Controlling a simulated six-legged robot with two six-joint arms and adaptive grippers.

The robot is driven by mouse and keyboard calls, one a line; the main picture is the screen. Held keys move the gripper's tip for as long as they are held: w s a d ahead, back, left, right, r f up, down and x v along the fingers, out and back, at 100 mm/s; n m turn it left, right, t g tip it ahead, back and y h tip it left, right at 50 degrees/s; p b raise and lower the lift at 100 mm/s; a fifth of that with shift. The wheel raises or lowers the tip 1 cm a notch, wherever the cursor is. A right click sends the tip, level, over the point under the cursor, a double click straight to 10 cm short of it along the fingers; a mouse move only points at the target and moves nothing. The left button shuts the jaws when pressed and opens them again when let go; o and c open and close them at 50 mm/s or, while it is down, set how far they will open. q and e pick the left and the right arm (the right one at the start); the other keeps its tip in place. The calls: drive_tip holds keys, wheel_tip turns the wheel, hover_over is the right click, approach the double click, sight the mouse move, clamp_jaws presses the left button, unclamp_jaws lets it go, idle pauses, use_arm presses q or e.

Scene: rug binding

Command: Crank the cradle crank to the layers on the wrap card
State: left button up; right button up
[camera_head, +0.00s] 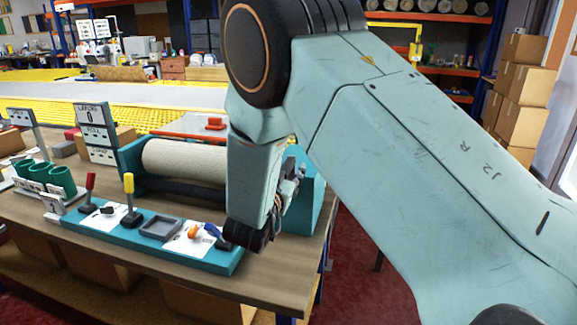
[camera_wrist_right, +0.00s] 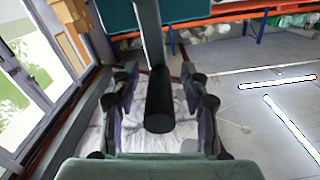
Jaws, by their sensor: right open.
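The teal cradle (camera_head: 131,157) stands on the bench and holds a cream roll (camera_head: 185,158). A board (camera_head: 93,118) behind its left end reads LAYERS 0 at the top; its lower lines are too small to read surely. I cannot tell which sign is the wrap card. My right gripper (camera_head: 290,192) is at the cradle's right end, partly hidden by my arm, which also hides the crank. In the right wrist view, the dark round crank handle (camera_wrist_right: 160,112) stands between the open fingers of my right gripper (camera_wrist_right: 162,78), with gaps on both sides.
A teal tool tray (camera_head: 215,262) runs along the bench front with a red-handled tool (camera_head: 90,184), a yellow-handled tool (camera_head: 128,185) and small parts. Green cups (camera_head: 60,181) stand at the left. Cardboard boxes (camera_head: 525,80) are stacked at the far right.

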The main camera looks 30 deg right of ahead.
drive_tip(key=shift+s+a+r, duration=0.1)
drive_tip(key=shift+s+r, duration=0.05)
drive_tip(key=shift+r, duration=0.05)
drive_tip(key=shift+c, duration=0.7)
drive_tip(key=shift+f, duration=0.1)
drive_tip(key=c, duration=0.3)
clamp_jaws()
